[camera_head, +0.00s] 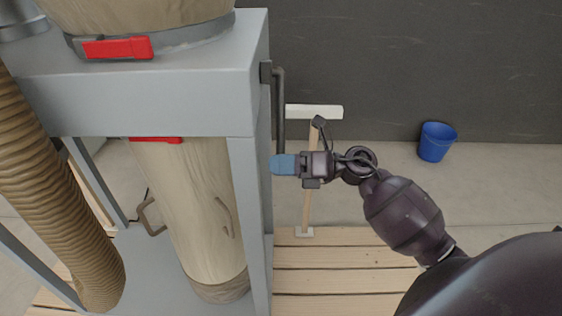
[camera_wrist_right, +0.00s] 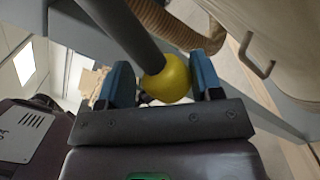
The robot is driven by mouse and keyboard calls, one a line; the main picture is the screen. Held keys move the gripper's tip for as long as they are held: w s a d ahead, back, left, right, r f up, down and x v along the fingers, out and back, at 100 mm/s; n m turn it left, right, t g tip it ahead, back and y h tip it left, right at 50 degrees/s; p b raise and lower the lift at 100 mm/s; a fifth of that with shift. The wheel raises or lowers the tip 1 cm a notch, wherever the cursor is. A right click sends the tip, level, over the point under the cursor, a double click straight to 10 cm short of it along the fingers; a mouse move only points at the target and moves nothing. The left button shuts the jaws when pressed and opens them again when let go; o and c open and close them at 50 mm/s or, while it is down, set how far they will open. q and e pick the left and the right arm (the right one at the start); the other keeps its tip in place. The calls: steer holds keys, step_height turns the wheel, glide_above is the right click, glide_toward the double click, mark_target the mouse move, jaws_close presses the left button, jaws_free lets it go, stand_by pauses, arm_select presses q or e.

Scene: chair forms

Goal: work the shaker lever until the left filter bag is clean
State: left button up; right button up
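The shaker lever (camera_head: 280,110) is a dark bent rod on the right side of the grey frame, hanging down in the head view. Its yellow knob (camera_wrist_right: 168,80) shows in the right wrist view at the end of the dark rod (camera_wrist_right: 122,30). My right gripper (camera_head: 283,165) has its blue fingers on both sides of the knob, close against it; the knob is hidden in the head view. A beige cloth bag (camera_head: 150,10) above and another (camera_head: 195,205) below have red clasps. I cannot tell which is the left filter bag. My left gripper is out of view.
A ribbed brown hose (camera_head: 45,190) runs down the left. A broom (camera_head: 314,112) stands behind the gripper, against the dark wall. A blue bucket (camera_head: 436,142) is on the floor at right. Wooden slats (camera_head: 335,275) lie below.

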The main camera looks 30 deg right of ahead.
steer(key=s+a+r+p, duration=0.1)
steer(key=p, duration=0.1)
steer(key=s+a+r+p, duration=0.1)
steer(key=s+r+p, duration=0.1)
steer(key=shift+s, duration=0.25)
steer(key=shift+s+a, duration=0.2)
steer(key=shift+s, duration=0.05)
steer(key=shift+s+a+r+p, duration=0.15)
steer(key=shift+s+r+p, duration=0.05)
steer(key=shift+r+p, duration=0.3)
steer(key=r+p, duration=0.1)
steer(key=s+a+r+p, duration=0.1)
steer(key=s+r+p, duration=0.1)
steer(key=shift+s+a+r+p, duration=0.1)
steer(key=shift+s+a+p, duration=0.15)
steer(key=shift+p, duration=0.1)
